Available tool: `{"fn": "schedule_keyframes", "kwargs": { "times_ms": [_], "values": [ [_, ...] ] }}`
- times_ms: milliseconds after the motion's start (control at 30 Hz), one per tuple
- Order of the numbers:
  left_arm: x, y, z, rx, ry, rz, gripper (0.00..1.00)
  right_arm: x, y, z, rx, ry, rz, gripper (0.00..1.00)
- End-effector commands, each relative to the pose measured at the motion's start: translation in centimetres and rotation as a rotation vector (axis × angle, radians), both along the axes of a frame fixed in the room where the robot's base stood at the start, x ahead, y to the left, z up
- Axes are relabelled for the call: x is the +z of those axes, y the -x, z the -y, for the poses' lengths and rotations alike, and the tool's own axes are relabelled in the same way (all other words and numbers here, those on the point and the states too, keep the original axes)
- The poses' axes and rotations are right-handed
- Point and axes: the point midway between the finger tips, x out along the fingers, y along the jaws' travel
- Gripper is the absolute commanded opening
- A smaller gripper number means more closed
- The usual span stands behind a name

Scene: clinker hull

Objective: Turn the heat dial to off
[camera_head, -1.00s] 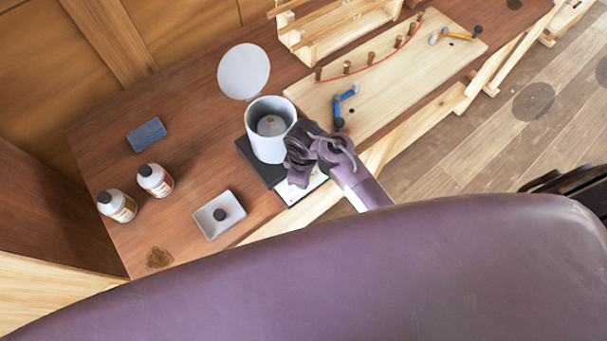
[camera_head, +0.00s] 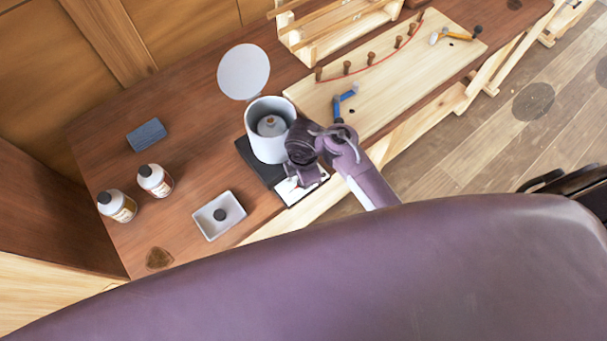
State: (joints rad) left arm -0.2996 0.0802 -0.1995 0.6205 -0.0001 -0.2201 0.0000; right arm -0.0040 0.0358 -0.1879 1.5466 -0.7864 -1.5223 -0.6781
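The heater (camera_head: 257,163) is a dark flat base at the table's front edge, with a light front panel (camera_head: 290,193). A pale cylindrical pot (camera_head: 267,147) stands on it. I cannot make out the heat dial; my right gripper (camera_head: 296,184) covers part of the front panel. That gripper points down at the panel, just in front of the pot. Its fingertips are small and partly hidden, so I cannot tell whether they are open or shut, or whether they touch the dial. My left gripper is not in view.
A round pale lid (camera_head: 243,71) lies behind the pot. A white dish (camera_head: 219,215), two bottles (camera_head: 155,180) and a blue block (camera_head: 147,135) are to the left. A pegged board (camera_head: 385,75) with a blue clamp (camera_head: 345,100) is to the right.

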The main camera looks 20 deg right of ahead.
Motion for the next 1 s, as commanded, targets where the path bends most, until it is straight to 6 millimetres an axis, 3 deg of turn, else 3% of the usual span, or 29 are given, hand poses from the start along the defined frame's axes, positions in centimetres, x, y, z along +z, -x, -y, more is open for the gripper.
{"fn": "schedule_keyframes", "kwargs": {
  "times_ms": [533,567,700,1000],
  "values": [
    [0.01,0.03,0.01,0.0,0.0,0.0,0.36,0.13,-0.13,-0.01,0.022,0.0,0.004,0.03],
    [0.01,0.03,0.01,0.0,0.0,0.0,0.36,0.13,-0.13,-0.01,0.022,0.0,0.004,0.29],
    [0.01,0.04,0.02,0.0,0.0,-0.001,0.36,0.09,-0.1,0.0,0.022,0.0,0.003,0.47],
    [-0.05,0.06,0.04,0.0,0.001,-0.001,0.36,0.19,-0.06,-0.06,0.021,-0.002,0.002,0.47]
  ]
}}
